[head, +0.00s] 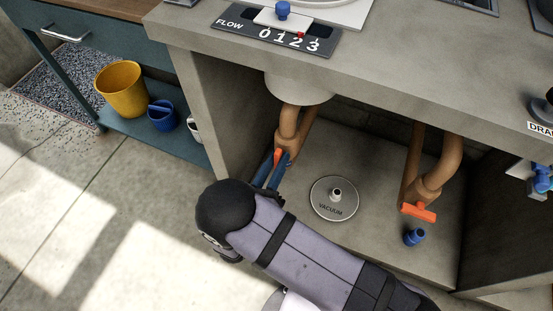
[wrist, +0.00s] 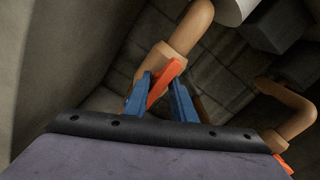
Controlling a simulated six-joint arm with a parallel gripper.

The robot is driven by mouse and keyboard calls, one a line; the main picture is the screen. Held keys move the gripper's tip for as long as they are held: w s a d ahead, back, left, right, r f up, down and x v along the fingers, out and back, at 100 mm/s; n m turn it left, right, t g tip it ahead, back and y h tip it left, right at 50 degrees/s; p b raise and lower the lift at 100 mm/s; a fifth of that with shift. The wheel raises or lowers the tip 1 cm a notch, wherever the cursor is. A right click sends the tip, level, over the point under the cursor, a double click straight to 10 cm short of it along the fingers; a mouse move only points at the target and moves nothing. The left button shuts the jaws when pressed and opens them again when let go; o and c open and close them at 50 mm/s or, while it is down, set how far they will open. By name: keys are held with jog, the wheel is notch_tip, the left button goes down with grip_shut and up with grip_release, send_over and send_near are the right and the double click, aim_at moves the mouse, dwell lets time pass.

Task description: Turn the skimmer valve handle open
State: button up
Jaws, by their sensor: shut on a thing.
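An orange valve handle (head: 278,157) sits on the left tan pipe (head: 289,122) under the counter. My gripper (head: 274,170) has blue fingers and is shut on this handle. In the wrist view the handle (wrist: 163,84) stands tilted between the two blue fingers (wrist: 160,97), in front of the pipe (wrist: 183,45). A second orange handle (head: 419,212) is on the right pipe, apart from my gripper. No label naming the skimmer shows on either pipe. My arm hides part of the floor in front of the left pipe.
A round vacuum plate (head: 333,212) lies between the pipes, with a blue fitting (head: 414,237) at right. The concrete counter (head: 400,65) overhangs the pipes, with a flow scale (head: 275,31) on top. A yellow bucket (head: 122,90) stands on a shelf at left.

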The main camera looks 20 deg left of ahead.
jog(key=shift+f, duration=0.15)
jog(key=o, duration=1)
jog(key=s+p, duration=0.1)
jog(key=s, duration=0.6)
jog(key=shift+s, duration=0.2)
